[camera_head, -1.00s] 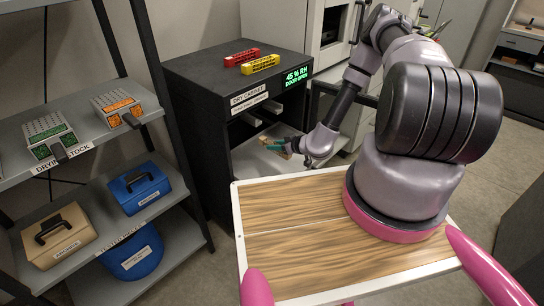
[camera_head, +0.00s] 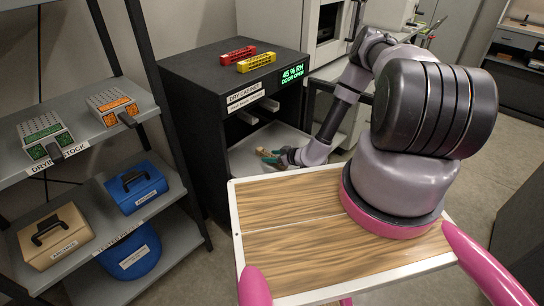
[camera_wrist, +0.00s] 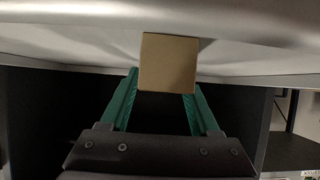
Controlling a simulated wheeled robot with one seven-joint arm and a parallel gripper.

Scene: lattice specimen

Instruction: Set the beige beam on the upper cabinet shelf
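The beige beam (camera_wrist: 168,62) shows its square end between the teal fingertips in the wrist view, in front of a pale grey shelf plate (camera_wrist: 240,58). In the head view only a small part of the beam (camera_head: 262,151) shows at the fingertips. My gripper (camera_head: 270,157) is at the open front of the black dry cabinet (camera_head: 205,125), over or on the grey shelf plate (camera_head: 243,158). My gripper (camera_wrist: 162,85) appears shut on the beam. Whether the beam touches the plate cannot be told.
A red block (camera_head: 238,55) and a yellow block (camera_head: 256,63) lie on the cabinet top. Grey pieces (camera_head: 250,117) show inside the cabinet opening above the plate. A rack at the left holds blue (camera_head: 137,187) and beige (camera_head: 55,236) cases. My wooden deck is empty.

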